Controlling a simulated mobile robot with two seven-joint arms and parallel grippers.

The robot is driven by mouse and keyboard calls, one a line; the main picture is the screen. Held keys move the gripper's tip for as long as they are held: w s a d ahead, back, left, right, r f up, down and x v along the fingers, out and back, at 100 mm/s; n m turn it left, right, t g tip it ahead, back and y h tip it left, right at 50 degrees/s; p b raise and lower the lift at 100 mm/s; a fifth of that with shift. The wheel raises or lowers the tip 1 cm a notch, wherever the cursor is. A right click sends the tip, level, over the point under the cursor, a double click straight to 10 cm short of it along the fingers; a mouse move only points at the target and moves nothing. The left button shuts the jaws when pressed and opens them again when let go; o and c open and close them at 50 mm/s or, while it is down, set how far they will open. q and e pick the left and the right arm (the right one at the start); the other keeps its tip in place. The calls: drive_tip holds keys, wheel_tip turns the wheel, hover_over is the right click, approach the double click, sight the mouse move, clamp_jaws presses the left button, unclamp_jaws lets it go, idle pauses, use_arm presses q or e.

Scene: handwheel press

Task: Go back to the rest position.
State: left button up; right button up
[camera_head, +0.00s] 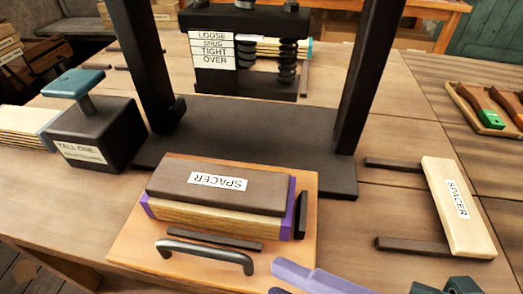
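A lavender finger-like part (312,279) of what looks like my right gripper reaches in at the bottom edge, in front of the wooden board. A dark jointed part (447,287), probably of the same arm, shows to its right. The bottom edge cuts off most of it, so its opening cannot be told. Nothing is seen held in it. My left gripper is not in view. The dark press (250,135) stands behind the board, with a plate marked LOOSE, SNUG, TIGHT, OVER (213,50). Its handwheel is out of view.
A wooden board (135,240) with a dark handle (205,252) carries a purple-edged stack topped by a SPACER block (215,187). Another spacer (457,207) lies right, on dark strips. A dark box with a teal-topped post (95,130) stands left. A tool tray (478,112) lies far right.

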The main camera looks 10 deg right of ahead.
idle(0.3)
drive_tip(key=w+d+r+m+h+p, duration=0.1)
drive_tip(key=m, duration=0.1)
drive_tip(key=w+d+r+m+t+h+p, duration=0.1)
drive_tip(key=w+m+h, duration=0.1)
drive_tip(key=w+r+m+t+h+p, duration=0.1)
drive_tip(key=w+r+m, duration=0.1)
drive_tip(key=shift+w+d+h, duration=0.2)
drive_tip(key=shift+d+h, duration=0.2)
drive_tip(key=d+r+m+g+h+p, duration=0.1)
drive_tip(key=d+r+m+h+p, duration=0.25)
drive_tip(key=d+m, duration=0.2)
drive_tip(key=s+d+r+m+g+h+p, duration=0.2)
drive_tip(key=s+m+g+p, duration=0.1)
drive_tip(key=s+m+g, duration=0.15)
drive_tip(key=s+d+r+m+g+h+p, duration=0.2)
drive_tip(key=s+d+r+m+g, duration=0.15)
drive_tip(key=s, duration=0.25)
wheel_tip(320, 180, up, 36)
drive_tip(key=t+p, duration=0.1)
drive_tip(key=p, duration=3.6)
drive_tip(key=shift+w+a+f, duration=0.2)
drive_tip(key=shift+w+a, duration=0.1)
drive_tip(key=shift+a, duration=0.15)
